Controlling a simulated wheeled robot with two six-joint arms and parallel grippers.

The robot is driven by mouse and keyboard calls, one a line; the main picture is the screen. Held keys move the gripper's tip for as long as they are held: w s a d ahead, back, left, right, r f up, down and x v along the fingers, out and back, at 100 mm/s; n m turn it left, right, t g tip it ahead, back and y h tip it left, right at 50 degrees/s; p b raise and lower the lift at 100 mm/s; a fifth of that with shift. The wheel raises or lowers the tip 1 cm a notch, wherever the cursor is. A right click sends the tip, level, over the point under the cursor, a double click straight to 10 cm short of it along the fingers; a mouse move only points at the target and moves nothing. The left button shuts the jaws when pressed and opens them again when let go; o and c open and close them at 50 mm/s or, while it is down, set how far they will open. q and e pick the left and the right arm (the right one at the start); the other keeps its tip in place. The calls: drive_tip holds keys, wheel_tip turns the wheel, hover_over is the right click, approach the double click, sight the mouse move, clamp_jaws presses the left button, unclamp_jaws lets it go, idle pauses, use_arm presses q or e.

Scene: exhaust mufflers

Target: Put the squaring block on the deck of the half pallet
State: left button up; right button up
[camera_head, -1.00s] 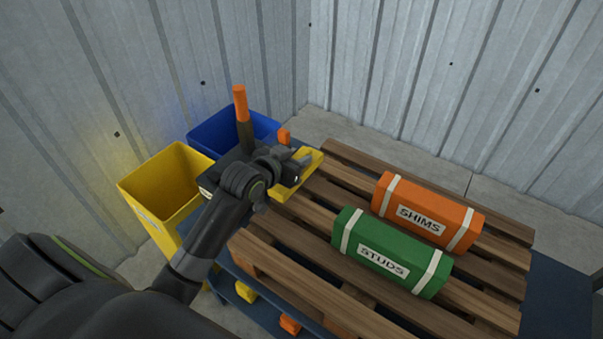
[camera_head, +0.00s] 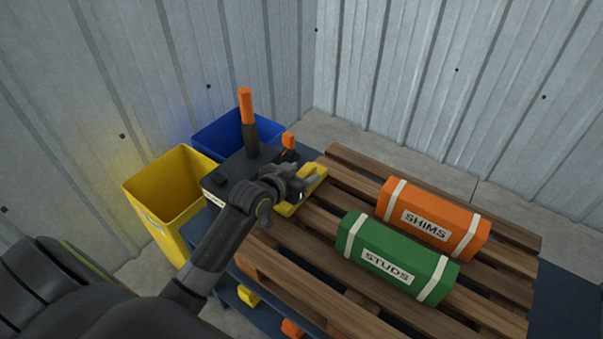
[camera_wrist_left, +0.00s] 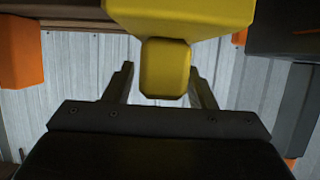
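The yellow squaring block (camera_head: 287,210) is at the left corner of the half pallet (camera_head: 335,215), over its wooden deck boards, and looks to rest on them. In the left wrist view the block's wide body (camera_wrist_left: 180,15) is at the top, with a yellow stub (camera_wrist_left: 165,68) projecting toward my gripper. My left gripper (camera_head: 308,184) is at the block. Its two fingers (camera_wrist_left: 162,88) stand on either side of the stub with gaps visible, so it looks open. It hides part of the block in the head view. My right gripper is out of view.
A green STUDS case (camera_head: 395,255) and an orange SHIMS case (camera_head: 433,219) lie on the pallet. A black unit with an orange-topped lever (camera_head: 247,110), a yellow bin (camera_head: 165,195) and a blue bin (camera_head: 220,135) stand left. Corrugated walls close the back.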

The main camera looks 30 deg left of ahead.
use_arm(q)
drive_tip(key=shift+r, duration=0.2)
drive_tip(key=p+v, duration=0.1)
drive_tip(key=v, duration=1.1)
drive_tip(key=shift+f, duration=0.15)
drive_tip(key=shift+s+f, duration=0.1)
